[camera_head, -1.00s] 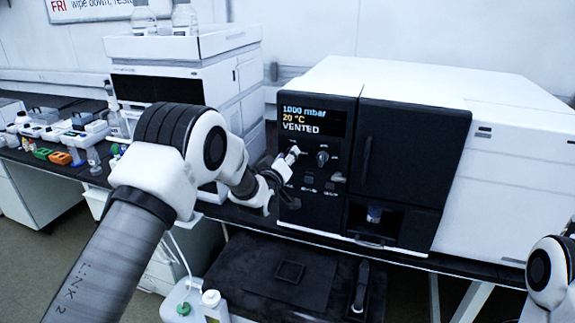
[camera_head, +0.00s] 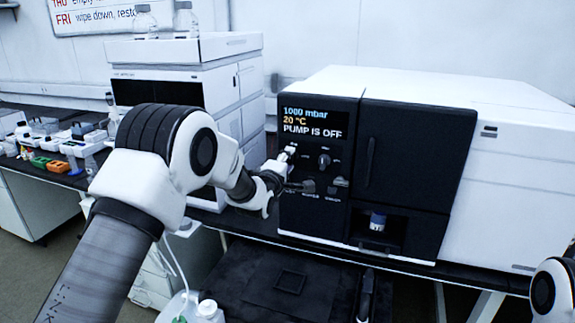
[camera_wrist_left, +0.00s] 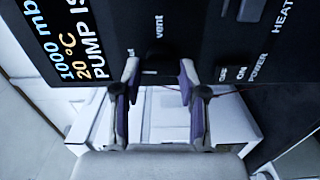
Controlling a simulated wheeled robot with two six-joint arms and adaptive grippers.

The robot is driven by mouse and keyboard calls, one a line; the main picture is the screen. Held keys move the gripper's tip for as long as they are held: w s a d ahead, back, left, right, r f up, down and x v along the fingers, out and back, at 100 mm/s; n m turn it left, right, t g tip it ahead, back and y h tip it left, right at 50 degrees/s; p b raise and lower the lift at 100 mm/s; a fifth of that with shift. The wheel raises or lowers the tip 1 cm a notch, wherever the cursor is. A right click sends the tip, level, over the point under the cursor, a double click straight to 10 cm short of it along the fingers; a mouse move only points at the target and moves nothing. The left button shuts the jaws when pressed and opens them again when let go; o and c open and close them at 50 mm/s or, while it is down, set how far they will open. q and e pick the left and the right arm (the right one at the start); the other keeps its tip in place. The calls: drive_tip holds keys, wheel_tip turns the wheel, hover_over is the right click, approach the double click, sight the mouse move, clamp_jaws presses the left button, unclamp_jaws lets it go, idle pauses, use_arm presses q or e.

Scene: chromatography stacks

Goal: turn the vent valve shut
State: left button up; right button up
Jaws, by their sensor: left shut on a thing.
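The vent valve (camera_wrist_left: 156,62) is a dark knob on the black front panel, below the word "vent" in the left wrist view. My left gripper (camera_wrist_left: 159,70) is shut on it, one finger on each side. In the head view the left gripper (camera_head: 289,152) reaches the panel just below the display, and its fingers mostly hide the knob. The knob's exact angle is hard to tell. The display (camera_head: 312,121) reads 1000 mbar, 20 °C, PUMP IS OFF. My right gripper is out of view; only part of my right arm shows at the lower right.
A second knob (camera_head: 324,160) sits right of the vent valve, with switches (camera_head: 331,190) below. A dark door (camera_head: 413,155) and a recess holding a vial (camera_head: 377,222) are further right. A white instrument stack (camera_head: 183,75) stands at the left. A bottle (camera_head: 207,309) stands low in front.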

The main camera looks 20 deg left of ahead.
use_arm(q)
drive_tip(key=shift+n, duration=0.5)
drive_tip(key=o, duration=1.1)
drive_tip(key=shift+a, duration=0.1)
drive_tip(key=shift+o, duration=0.2)
drive_tip(key=s, duration=1.2)
drive_tip(key=shift+a, duration=0.15)
